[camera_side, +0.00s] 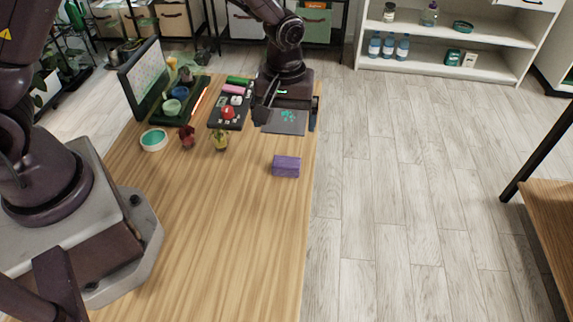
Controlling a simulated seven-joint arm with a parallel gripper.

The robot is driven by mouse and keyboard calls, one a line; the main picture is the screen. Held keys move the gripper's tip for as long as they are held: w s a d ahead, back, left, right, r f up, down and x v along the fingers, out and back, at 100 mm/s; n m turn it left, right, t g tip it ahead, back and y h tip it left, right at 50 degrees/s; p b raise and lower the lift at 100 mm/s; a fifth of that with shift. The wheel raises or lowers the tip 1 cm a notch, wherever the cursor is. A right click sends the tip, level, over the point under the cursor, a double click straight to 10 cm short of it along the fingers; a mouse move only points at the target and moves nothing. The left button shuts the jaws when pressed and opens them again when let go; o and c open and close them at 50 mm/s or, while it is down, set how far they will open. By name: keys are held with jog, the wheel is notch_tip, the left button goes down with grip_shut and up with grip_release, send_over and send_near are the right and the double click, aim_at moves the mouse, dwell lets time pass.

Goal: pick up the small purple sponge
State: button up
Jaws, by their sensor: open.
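The small purple sponge (286,167) is a block lying on the wooden table (215,240), close to the table's right edge. Nothing touches it. My gripper (289,115) points down near the far right end of the table, over a dark grey flat sheet (284,127) with a green mark. It is open, with its jaws spread wide, and is apart from the sponge, farther back in the picture. Its exact height above the table cannot be told.
A dark tray (232,118) holds a red piece and several small blocks. A dark red figure (187,137), a yellow-green figure (220,140) and a teal-filled dish (154,140) stand left of the sponge. The near table is clear. White shelves (450,55) stand behind.

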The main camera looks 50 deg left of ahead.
send_over(287, 162)
jog(key=f, duration=0.6)
jog(key=shift+s+a+f, duration=0.1)
jog(key=shift+s+f, duration=0.15)
jog(key=shift+f, duration=0.15)
jog(key=shift+w+f, duration=0.15)
jog(key=shift+f, duration=1.3)
jog(key=shift+w+f, duration=0.1)
jog(key=shift+f, duration=1.35)
jog(key=c, duration=1)
jog(key=shift+r, duration=0.1)
jog(key=shift+r, duration=0.55)
jog(key=s+r, duration=0.4)
jog(key=s+a+r, duration=0.1)
jog(key=s+r, duration=0.3)
jog(key=s, duration=0.1)
jog(key=s+a+r, duration=0.1)
jog(key=s+r, duration=0.2)
jog(key=s, duration=0.2)
jog(key=shift+r, duration=0.4)
